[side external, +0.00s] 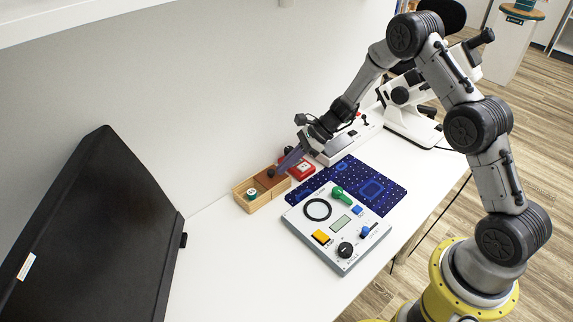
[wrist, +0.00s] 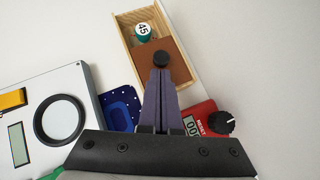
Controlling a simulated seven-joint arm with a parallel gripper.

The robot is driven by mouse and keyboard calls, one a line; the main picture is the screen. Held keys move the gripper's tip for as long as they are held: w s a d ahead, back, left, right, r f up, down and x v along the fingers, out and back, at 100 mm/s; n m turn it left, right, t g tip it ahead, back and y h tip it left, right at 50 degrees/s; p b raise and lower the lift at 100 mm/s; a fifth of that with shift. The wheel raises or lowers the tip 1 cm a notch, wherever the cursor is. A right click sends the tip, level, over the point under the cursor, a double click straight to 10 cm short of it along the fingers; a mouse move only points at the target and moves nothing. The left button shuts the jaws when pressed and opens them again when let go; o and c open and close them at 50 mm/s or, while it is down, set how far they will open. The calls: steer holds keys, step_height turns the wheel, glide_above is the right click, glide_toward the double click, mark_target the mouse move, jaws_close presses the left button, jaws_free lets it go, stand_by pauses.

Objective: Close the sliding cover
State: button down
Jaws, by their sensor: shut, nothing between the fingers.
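The wooden box (side external: 257,203) stands on the white table near the wall. Its brown sliding cover (side external: 267,180) with a dark round knob (side external: 271,173) lies over the right part, leaving the left part open. In the wrist view the cover (wrist: 179,69) and knob (wrist: 161,59) show at upper centre, with the open end of the box (wrist: 122,26) above.
A red timer (wrist: 205,122) with a black dial is right beside the box. A panel with knobs and a black ring (side external: 317,209) and a blue dotted mat (side external: 385,193) lie in front. A black case (side external: 90,235) is at left; a white microscope (side external: 410,100) stands behind.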

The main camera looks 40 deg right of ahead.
mark_target(264, 179)
steer(key=a, duration=0.7)
steer(key=shift+a, duration=0.4)
steer(key=shift+d, duration=0.1)
